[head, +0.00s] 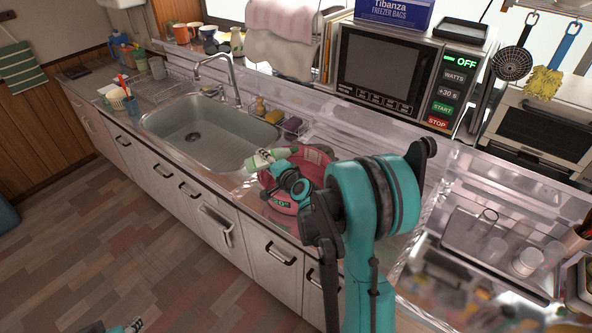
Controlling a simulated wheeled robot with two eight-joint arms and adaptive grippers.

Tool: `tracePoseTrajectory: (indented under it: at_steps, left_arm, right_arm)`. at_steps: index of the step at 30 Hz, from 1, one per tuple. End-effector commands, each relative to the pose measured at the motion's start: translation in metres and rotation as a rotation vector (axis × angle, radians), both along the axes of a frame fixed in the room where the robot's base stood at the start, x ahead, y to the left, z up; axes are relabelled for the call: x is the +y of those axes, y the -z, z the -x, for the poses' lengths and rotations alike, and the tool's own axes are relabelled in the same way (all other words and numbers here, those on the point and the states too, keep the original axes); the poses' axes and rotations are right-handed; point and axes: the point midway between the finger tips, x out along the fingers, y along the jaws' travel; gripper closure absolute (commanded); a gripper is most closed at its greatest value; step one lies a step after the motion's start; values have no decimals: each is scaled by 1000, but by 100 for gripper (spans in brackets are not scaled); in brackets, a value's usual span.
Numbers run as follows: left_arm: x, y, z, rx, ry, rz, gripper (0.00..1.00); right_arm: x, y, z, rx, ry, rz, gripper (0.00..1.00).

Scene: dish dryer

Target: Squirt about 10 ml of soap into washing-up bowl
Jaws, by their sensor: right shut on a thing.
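The red washing-up bowl (318,157) stands on the counter right of the sink, partly hidden behind my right arm. My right gripper (281,168) is shut on a pale green and white soap bottle (266,158). The bottle is tilted almost to the horizontal at the bowl's left side, over or just in front of its rim. I cannot tell whether any soap is coming out. The bowl's inside is mostly hidden. A bit of my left gripper (133,326) shows at the bottom left edge, low over the floor; its fingers are too cut off to read.
The empty steel sink (205,132) with its tap (231,78) lies left of the bowl. Sponges (274,117) sit behind it. A microwave (395,70) stands at the back. The floor at left is free.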

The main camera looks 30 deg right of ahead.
Motion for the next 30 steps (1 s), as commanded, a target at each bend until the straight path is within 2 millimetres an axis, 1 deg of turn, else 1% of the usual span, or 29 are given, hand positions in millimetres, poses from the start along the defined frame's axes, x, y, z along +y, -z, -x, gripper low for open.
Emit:
tracePoseTrajectory:
  at_steps: [30]
  left_arm:
    - [0,6,0,0,0,0,60]
  right_arm:
    - [3,-1,-1,-19,0,-58,100]
